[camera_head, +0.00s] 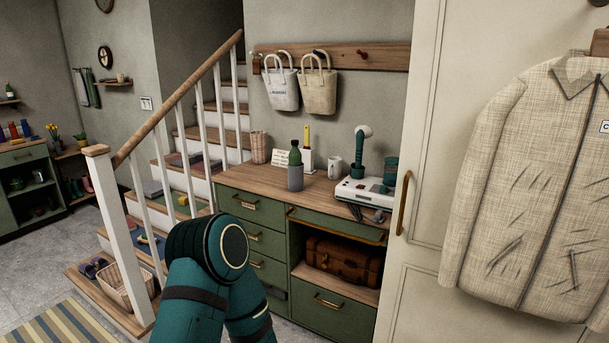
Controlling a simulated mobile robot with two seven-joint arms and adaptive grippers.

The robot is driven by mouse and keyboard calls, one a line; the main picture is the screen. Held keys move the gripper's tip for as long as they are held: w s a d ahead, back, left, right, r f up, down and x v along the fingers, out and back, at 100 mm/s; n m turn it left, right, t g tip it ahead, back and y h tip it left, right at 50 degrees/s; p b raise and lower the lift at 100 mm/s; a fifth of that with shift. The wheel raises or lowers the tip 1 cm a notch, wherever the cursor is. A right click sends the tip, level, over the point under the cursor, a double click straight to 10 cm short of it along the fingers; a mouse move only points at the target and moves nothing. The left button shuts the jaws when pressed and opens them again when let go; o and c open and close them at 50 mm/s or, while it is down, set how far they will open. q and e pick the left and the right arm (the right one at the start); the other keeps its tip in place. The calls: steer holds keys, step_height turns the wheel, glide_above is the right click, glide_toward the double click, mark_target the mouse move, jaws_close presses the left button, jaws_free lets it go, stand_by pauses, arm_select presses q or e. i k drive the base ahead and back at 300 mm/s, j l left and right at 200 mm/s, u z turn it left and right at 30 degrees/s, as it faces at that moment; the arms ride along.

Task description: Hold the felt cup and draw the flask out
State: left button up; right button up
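A green flask (295,154) with a narrow neck stands upright on the wooden top of the green cabinet. Its lower part is hidden inside the grey felt cup (295,178), which stands near the front edge of the cabinet top. Only the flask's upper body and neck show above the cup's rim. One of my teal arms rises from the bottom of the picture, left of the cabinet and in front of it; its bend shows, but no fingers do. Neither gripper is in view, and nothing of mine touches the cup or flask.
A white device (363,192) with small dark items at its front stands right of the cup. A white mug (334,167), a card (284,156) and a wicker tumbler (259,147) stand behind. The cabinet top (240,177) is clear left of the cup. A door (424,150) bounds the right.

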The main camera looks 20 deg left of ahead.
mark_target(294, 155)
steer(key=i+j, duration=0.2)
steer(key=j, duration=0.15)
steer(key=i+j, duration=0.15)
steer(key=j, duration=0.15)
steer(key=i+j+z, duration=0.1)
steer(key=j, duration=0.25)
steer(key=i+j, duration=0.45)
steer(key=j, duration=0.25)
steer(key=i+j+z, duration=0.1)
steer(key=j, duration=0.2)
steer(key=i+j, duration=0.25)
steer(key=j, duration=0.15)
steer(key=i+j, duration=0.15)
steer(key=j, duration=0.2)
steer(key=z, duration=0.05)
